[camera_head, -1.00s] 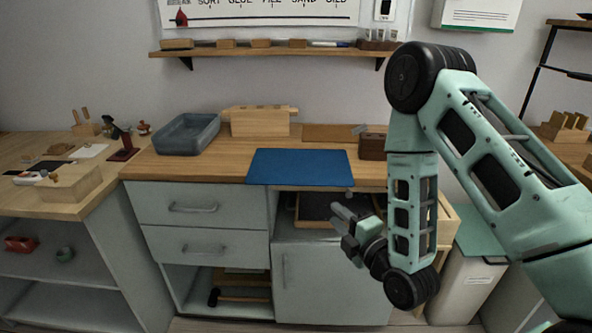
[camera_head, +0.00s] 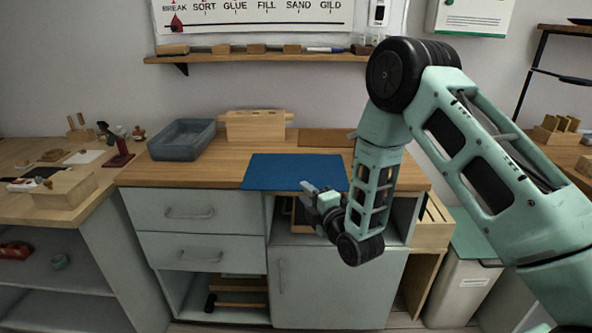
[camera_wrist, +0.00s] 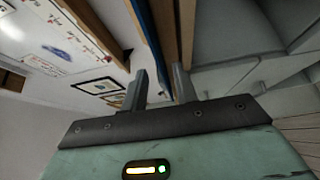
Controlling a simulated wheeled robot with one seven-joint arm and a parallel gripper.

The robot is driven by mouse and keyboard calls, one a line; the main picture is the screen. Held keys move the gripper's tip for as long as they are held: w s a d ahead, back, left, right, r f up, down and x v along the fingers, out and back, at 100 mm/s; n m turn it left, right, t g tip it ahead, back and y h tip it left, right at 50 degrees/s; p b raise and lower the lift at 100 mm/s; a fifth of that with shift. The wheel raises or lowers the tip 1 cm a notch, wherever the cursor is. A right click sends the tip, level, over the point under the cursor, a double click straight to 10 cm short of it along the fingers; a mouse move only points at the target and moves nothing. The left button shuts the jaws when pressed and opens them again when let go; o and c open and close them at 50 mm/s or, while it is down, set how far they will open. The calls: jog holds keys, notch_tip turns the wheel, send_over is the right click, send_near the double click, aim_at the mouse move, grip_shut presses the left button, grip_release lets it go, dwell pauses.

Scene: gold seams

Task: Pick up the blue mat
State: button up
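The blue mat (camera_head: 285,170) lies flat on the wooden counter, with its near edge at the counter's front edge. My gripper (camera_head: 311,190) is in front of the counter, by the mat's front right part in the head view, and its fingers point toward the mat. In the wrist view my gripper (camera_wrist: 160,72) is open, with a clear gap between the fingers. The mat (camera_wrist: 144,25) shows there as a thin blue strip seen nearly edge-on, ahead of the gap. I see no grip on the mat.
Drawers (camera_head: 190,212) and an open compartment lie below the counter. A wall shelf (camera_head: 250,58) with small blocks hangs above. The counter left of the mat is clear.

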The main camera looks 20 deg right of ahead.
aim_at(300, 188)
jog(key=x, duration=0.4)
jog(key=shift+f, duration=0.15)
grip_shut()
